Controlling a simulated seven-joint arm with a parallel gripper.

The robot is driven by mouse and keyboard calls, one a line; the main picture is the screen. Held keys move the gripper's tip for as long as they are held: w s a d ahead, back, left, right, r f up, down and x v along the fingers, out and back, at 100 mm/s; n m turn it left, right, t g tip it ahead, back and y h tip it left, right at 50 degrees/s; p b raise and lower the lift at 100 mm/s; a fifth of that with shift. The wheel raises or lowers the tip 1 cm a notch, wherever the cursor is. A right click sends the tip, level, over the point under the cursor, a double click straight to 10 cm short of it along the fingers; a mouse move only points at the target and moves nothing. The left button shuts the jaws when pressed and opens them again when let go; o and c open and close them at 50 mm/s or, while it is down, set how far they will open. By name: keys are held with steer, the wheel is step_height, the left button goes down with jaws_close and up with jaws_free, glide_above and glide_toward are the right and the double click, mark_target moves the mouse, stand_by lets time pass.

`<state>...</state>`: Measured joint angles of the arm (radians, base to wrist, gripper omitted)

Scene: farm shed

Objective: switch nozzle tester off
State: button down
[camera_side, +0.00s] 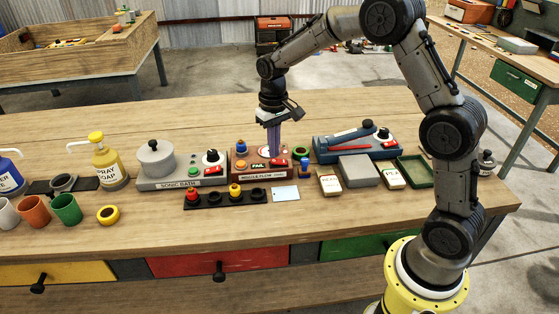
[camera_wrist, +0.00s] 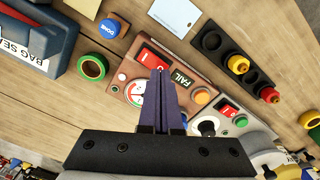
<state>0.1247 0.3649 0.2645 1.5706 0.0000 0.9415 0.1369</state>
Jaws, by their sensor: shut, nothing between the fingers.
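The nozzle tester is a reddish-brown box (camera_side: 240,176) in the middle of the bench, labelled "NOZZLE FLOW" on its front. Its top also fills the middle of the wrist view (camera_wrist: 194,78). It carries a red rocker switch (camera_wrist: 153,57), a display reading "FAIL" (camera_wrist: 181,76), a round dial (camera_wrist: 136,93) and an orange button (camera_wrist: 201,96). My gripper (camera_side: 273,152) is shut and empty, pointing down over the tester. In the wrist view its purple fingers (camera_wrist: 162,76) hide part of the panel between switch and dial. I cannot tell whether they touch it or how the rocker is tipped.
A grey sonic bath (camera_side: 180,183) stands close on the left with its own red switch. A blue bag sealer (camera_side: 345,150) is close on the right, with a green tape ring (camera_side: 301,153) between. A black nozzle rack (camera_side: 212,203) and white card (camera_side: 285,193) lie in front.

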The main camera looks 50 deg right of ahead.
mark_target(274, 161)
steer(key=shift+f, duration=1)
stand_by(0.7)
steer(key=shift+r, duration=3.55)
steer(key=s+a+r+n+t, duration=0.1)
steer(key=s+a+r+t, duration=0.3)
steer(key=s+r, duration=1)
steer(key=s+f+n, duration=0.1)
steer(key=s+f, duration=0.1)
steer(key=s, duration=0.5)
steer(key=s+a+f+n+t, duration=0.1)
steer(key=s+f, duration=0.2)
steer(key=s, duration=0.4)
steer(key=shift+a+f+t, duration=0.3)
